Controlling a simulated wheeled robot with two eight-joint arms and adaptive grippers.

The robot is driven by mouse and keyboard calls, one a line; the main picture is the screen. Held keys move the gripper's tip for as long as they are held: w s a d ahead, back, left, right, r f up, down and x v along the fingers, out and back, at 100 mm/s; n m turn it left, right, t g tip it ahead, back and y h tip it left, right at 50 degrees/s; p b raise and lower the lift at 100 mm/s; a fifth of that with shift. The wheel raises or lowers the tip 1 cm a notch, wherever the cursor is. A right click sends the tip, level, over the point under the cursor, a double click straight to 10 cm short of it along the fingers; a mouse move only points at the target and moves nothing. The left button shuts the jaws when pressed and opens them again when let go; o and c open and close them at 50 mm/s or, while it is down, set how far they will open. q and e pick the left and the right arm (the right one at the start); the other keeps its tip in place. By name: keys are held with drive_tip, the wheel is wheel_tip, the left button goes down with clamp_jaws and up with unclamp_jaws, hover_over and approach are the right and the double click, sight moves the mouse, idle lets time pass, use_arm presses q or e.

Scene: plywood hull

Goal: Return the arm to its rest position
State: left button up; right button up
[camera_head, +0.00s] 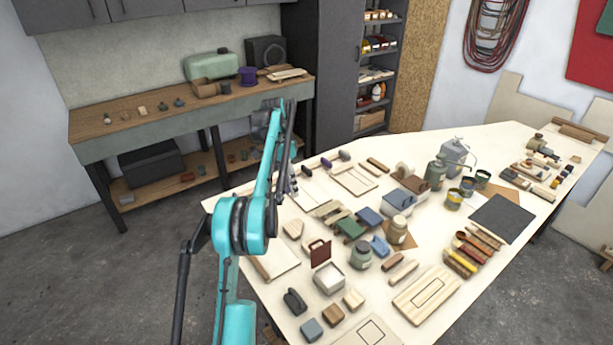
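My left arm, teal and black, rises from the bottom of the head view, bends at a round joint and reaches up past the left edge of the worktable (457,320). My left gripper (287,184) seems to be the grey part partly hidden behind the forearm, near the table's far left edge. Its fingers are too small and covered to tell whether they are open or shut. I see nothing clearly held. My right gripper is not in view.
A bench (130,116) stands along the back wall beside a dark cabinet (318,75). The floor at left is clear.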

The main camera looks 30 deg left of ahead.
use_arm(q)
drive_tip(key=s+d+r+n+t+y+b, duration=0.1)
drive_tip(key=s+d+t+y+b, duration=0.3)
drive_tip(key=d, duration=0.6)
drive_tip(key=s+d+r+n+h+b, duration=0.1)
drive_tip(key=s+d+n+b, duration=0.15)
drive_tip(key=s+d, duration=0.5)
drive_tip(key=s+d+f+n+t+b, duration=0.1)
drive_tip(key=s+d+f+t+b, duration=0.3)
drive_tip(key=s+d+f, duration=0.7)
drive_tip(key=s+f+b, duration=0.1)
drive_tip(key=s+f, duration=0.3)
drive_tip(key=shift+d+t, duration=0.3)
drive_tip(key=shift+d, duration=0.1)
